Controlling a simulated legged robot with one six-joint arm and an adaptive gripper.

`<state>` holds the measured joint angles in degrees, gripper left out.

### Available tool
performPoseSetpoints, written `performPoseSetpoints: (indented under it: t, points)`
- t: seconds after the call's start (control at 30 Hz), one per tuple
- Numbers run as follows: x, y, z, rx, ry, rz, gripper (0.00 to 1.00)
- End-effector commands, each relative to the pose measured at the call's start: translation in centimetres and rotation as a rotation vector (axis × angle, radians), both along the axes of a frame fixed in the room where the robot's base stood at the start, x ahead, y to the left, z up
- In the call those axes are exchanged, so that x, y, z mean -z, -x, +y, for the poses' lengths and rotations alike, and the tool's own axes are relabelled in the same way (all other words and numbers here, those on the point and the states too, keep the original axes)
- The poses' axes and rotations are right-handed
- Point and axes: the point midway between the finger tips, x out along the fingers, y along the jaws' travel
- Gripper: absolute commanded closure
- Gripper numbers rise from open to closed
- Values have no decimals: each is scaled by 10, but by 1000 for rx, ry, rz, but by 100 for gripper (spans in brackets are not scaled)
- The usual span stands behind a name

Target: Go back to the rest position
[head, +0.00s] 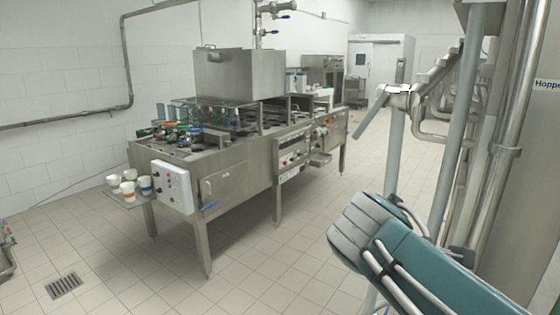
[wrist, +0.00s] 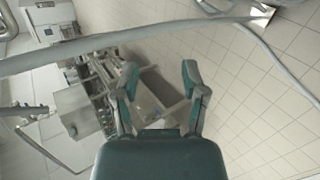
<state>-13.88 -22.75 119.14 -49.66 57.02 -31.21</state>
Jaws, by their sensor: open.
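My gripper (wrist: 160,78) shows in the wrist view with its two teal and grey fingers spread apart. Nothing is between the fingers, and it is apart from the machine. In the head view, part of my teal and grey arm fills the lower right; I cannot make out the fingertips there. The steel cup filler machine (head: 235,165) stands left of the arm in the head view. It also shows, turned and farther off, behind the fingers in the wrist view (wrist: 75,105).
Several cups (head: 130,188) stand on a small tray at the machine's left end. Steel pipes (head: 497,150) rise close at the right. A grey pipe (wrist: 120,38) crosses the wrist view. The tiled floor (head: 265,270) is clear in front of the machine, with a drain grate (head: 63,285) at left.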

Motion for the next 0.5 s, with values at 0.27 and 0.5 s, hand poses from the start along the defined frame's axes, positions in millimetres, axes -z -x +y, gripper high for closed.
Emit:
performPoseSetpoints:
  t: [0.27,0.5]
  points:
    - [61,61,0,262,-450,-32,44]
    - [106,106,15,523,-826,-65,44]
